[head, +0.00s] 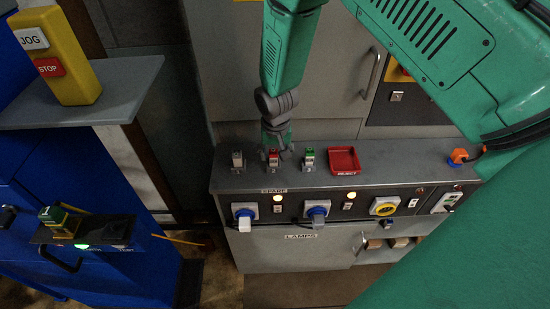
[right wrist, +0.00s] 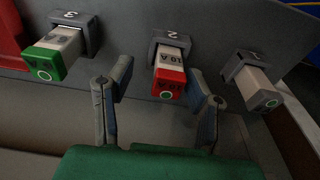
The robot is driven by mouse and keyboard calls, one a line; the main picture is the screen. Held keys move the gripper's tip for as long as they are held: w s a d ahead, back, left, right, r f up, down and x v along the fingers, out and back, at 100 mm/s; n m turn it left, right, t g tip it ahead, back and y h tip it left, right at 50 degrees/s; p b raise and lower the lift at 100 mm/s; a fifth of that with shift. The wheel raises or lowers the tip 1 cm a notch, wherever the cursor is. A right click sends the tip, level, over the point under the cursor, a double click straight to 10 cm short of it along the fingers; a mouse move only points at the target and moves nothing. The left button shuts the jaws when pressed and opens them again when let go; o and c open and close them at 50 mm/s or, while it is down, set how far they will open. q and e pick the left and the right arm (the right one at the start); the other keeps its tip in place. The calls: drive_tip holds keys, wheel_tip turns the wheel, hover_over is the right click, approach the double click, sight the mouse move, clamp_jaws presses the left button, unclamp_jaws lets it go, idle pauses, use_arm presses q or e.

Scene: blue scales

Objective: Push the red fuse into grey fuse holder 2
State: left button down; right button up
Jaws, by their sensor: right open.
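The red fuse (right wrist: 170,84), marked 10 A, stands in grey fuse holder 2 (right wrist: 168,43), with its pale body showing between the red cap and the holder. In the head view the red fuse (head: 273,158) is the middle one of three on the grey bench top, partly covered by my right gripper. My right gripper (head: 276,149) is over it; in the right wrist view the gripper (right wrist: 160,80) is open, a finger on each side of the red cap. I cannot tell whether either finger touches it. My left gripper is not in view.
A green-capped fuse (right wrist: 48,58) stands in holder 3 (right wrist: 80,28) and a grey-capped fuse (right wrist: 258,92) in holder 1 (right wrist: 238,66), one on each side. A red tray (head: 345,161) lies to the right on the bench (head: 400,178). Blue scales (head: 85,222) stand at the left.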

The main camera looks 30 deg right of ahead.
sight(273, 151)
drive_tip(key=shift+a, duration=0.25)
clamp_jaws()
drive_tip(key=shift+a+r, duration=0.1)
drive_tip(key=shift+a, duration=0.2)
drive_tip(key=shift+d+r, duration=0.1)
drive_tip(key=shift+r, duration=0.15)
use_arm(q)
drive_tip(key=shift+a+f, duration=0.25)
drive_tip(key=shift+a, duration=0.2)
use_arm(e)
wheel_tip(273, 151, up, 10)
drive_tip(key=shift+f, duration=0.2)
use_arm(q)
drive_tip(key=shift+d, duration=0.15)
use_arm(e)
drive_tip(key=shift+d+f, duration=0.1)
drive_tip(key=shift+d, duration=0.05)
